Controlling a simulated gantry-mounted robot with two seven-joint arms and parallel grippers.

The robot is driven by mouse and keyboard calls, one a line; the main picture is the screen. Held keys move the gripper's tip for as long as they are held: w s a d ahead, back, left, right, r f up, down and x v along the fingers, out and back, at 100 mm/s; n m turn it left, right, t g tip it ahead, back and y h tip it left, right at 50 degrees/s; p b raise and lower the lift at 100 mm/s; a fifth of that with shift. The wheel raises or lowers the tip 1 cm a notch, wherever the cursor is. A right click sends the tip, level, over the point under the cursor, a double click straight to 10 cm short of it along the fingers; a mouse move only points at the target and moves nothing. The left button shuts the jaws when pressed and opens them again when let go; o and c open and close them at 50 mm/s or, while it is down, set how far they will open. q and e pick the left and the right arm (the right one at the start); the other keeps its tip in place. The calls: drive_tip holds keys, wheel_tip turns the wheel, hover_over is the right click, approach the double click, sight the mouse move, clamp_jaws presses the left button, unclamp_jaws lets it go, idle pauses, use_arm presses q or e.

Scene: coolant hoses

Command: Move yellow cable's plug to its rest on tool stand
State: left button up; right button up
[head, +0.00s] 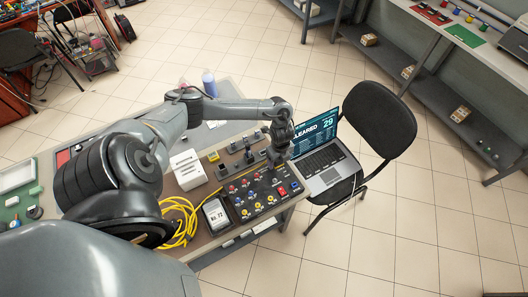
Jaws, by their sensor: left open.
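The yellow cable (183,226) lies in loose coils on the near part of the workbench, partly hidden behind my left arm. I cannot make out its plug for certain at this size. A dark panel (262,192) with several coloured knobs and sockets sits right of the cable. Behind it is a dark strip with upright fittings (236,160); I cannot tell whether this is the tool stand. My left gripper (275,163) points down over the right back edge of the panel, open, with nothing visible between its fingers. My right gripper is out of view.
A laptop (325,161) stands close right of my left gripper, by a black chair (378,118). A white box (188,170) and a blue-capped bottle (209,84) are behind. The floor at right is clear.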

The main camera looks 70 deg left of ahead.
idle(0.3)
use_arm(q)
drive_tip(key=shift+c, duration=0.4)
clamp_jaws()
drive_tip(key=shift+r+p, duration=0.15)
drive_tip(key=shift+p, duration=0.15)
drive_tip(key=shift+r+p, duration=1.75)
drive_tip(key=shift+p, duration=0.05)
drive_tip(key=shift+r+p, duration=1.1)
drive_tip(key=shift+r, duration=0.05)
